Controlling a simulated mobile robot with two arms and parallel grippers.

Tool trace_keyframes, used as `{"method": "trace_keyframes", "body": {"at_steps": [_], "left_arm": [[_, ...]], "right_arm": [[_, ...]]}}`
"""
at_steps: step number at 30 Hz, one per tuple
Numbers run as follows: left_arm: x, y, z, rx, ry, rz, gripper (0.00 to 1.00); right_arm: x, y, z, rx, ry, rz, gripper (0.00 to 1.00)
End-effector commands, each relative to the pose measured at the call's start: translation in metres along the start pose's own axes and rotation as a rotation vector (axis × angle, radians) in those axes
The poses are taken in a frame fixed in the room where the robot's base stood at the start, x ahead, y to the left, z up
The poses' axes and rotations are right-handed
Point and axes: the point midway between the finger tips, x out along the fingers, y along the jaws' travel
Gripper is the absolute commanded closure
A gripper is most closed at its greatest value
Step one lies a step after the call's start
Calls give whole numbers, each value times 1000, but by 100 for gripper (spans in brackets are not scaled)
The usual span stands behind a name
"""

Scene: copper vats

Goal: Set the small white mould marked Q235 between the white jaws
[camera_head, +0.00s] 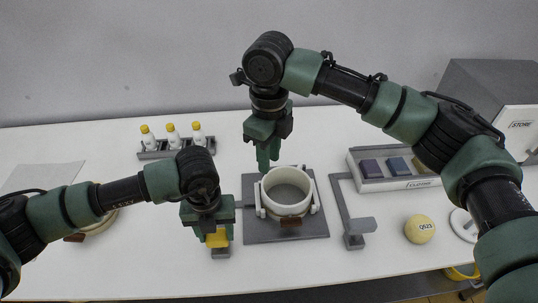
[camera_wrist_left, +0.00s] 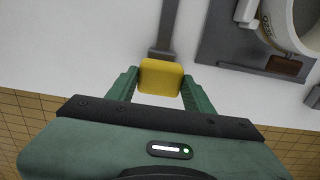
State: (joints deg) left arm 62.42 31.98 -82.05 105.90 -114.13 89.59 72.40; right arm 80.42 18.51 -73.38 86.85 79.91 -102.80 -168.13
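A white ring-shaped mould (camera_head: 287,211) with a brown block on its front stands between white jaws (camera_head: 259,200) on a grey plate (camera_head: 270,234). My right gripper (camera_head: 266,160) points down at the mould's back left rim. Its fingertips look close together; whether they hold the rim is unclear.
A tray (camera_head: 400,184) of coloured blocks, a rack of yellow-capped bottles (camera_head: 170,148) and a grey box (camera_head: 490,90) stand behind. A round item is half hidden by my left arm.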

Motion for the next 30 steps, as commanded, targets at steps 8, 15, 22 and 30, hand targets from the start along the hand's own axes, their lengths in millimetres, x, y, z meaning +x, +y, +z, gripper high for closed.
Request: {"method": "trace_keyframes", "body": {"at_steps": [8, 15, 22, 30], "left_arm": [[1, 0, -1, 0, 2, 1, 24], [-7, 0, 1, 0, -3, -1, 24], [-45, 0, 1, 1, -4, -2, 24], [-75, 0, 0, 1, 1, 1, 24]], "right_arm": [[0, 0, 0, 0, 0, 0, 71], [3, 0, 0, 0, 0, 0, 71], [13, 0, 0, 0, 0, 0, 71], [18, 0, 0, 0, 0, 0, 71]]}}
